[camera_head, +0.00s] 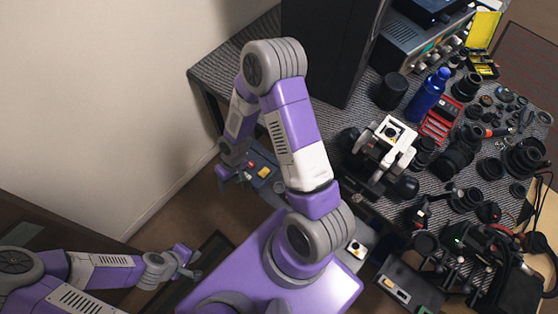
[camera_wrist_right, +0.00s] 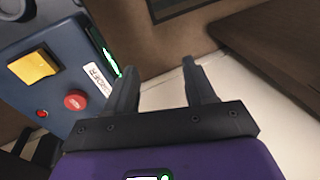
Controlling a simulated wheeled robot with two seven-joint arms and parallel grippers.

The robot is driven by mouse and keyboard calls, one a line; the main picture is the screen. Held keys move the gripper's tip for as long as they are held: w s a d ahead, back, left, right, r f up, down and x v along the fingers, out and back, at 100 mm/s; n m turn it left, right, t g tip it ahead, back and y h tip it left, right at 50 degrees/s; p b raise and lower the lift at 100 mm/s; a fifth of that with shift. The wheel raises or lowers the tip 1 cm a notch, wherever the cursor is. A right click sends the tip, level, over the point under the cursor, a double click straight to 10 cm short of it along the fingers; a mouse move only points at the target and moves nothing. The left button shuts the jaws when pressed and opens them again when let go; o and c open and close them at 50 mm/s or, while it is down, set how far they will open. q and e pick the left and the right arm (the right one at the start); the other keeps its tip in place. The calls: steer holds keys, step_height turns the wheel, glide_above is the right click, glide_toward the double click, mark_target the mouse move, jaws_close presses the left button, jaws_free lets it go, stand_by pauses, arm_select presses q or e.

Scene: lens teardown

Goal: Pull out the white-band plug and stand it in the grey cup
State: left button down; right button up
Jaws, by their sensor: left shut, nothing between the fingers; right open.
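I cannot pick out a white-band plug or a grey cup for certain in either view. A dark cylinder (camera_head: 392,91) stands on the table in the head view; I cannot tell whether it is the cup. My right gripper (camera_head: 222,174) is low beside the table's left end, away from the lens parts. In the right wrist view its two fingers (camera_wrist_right: 162,72) are apart with nothing between them. My left gripper (camera_head: 190,264) is at the lower left, shut and empty, over the floor and far from the table.
A blue box (camera_head: 262,172) with a yellow switch (camera_wrist_right: 32,67) and red button (camera_wrist_right: 76,100) is beside my right gripper. The patterned table (camera_head: 222,68) holds a tall black cabinet (camera_head: 325,45), a blue bottle (camera_head: 428,94), a red case (camera_head: 440,120) and crowded lens parts.

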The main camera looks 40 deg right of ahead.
steer(key=shift+n+h, duration=0.5)
steer(key=shift+h, duration=0.4)
steer(key=w+d+r, duration=0.1)
steer(key=d, duration=0.1)
steer(key=w+d+r+b, duration=0.1)
steer(key=w+d, duration=0.1)
steer(key=w+d+r, duration=0.2)
steer(key=shift+w+d, duration=0.1)
steer(key=shift+d, duration=0.1)
steer(key=shift+h, duration=0.8)
steer(key=d+r, duration=0.1)
steer(key=w+d+r, duration=0.1)
steer(key=d, duration=0.1)
steer(key=d+r+b, duration=0.1)
steer(key=r, duration=0.1)
steer(key=shift+w+d, duration=0.4)
steer(key=shift+f, duration=0.1)
step_height(320, 180, down, 9)
steer(key=b, duration=0.7)
steer(key=shift+c, duration=0.3)
jaws_close()
